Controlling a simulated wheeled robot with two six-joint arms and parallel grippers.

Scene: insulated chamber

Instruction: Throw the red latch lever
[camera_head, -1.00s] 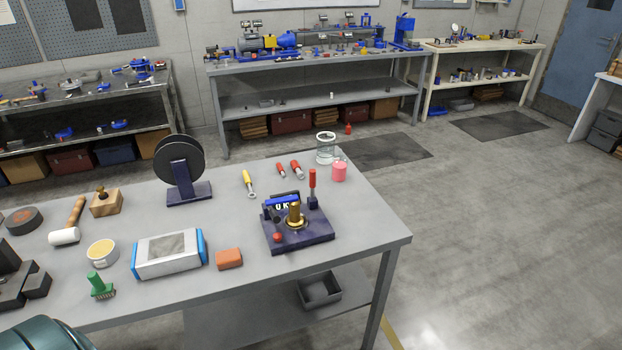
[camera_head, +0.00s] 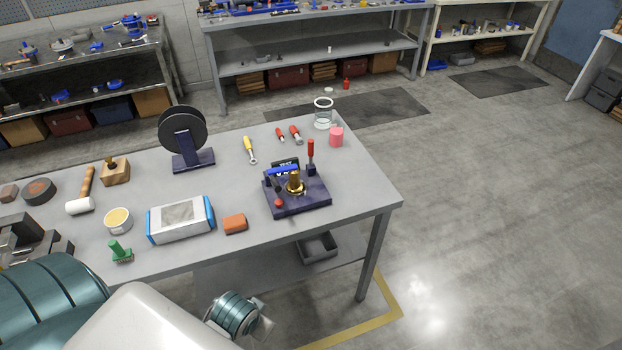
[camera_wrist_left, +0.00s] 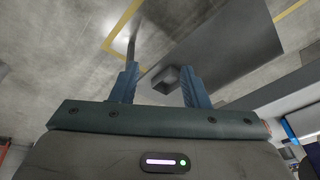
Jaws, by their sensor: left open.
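A dark fixture plate (camera_head: 312,205) sits near the right end of the grey workbench. An upright lever with a red handle (camera_head: 311,149) stands at its back right corner. A brass post (camera_head: 295,184) rises in the middle, a blue bar (camera_head: 283,170) is behind it, and a red ball knob (camera_head: 278,203) is at the front left. My left arm enters at the lower left, its wrist (camera_head: 235,313) in front of the bench, below and apart from the fixture. In the left wrist view my left gripper (camera_wrist_left: 158,70) is open and empty. My right gripper is not in view.
An orange block (camera_head: 235,224), a grey-blue box (camera_head: 180,219) and a green brush (camera_head: 120,252) lie left of the fixture. A pink cylinder (camera_head: 336,137) and a glass jar (camera_head: 323,114) stand behind it. A grey bin (camera_head: 318,247) sits on the lower shelf.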

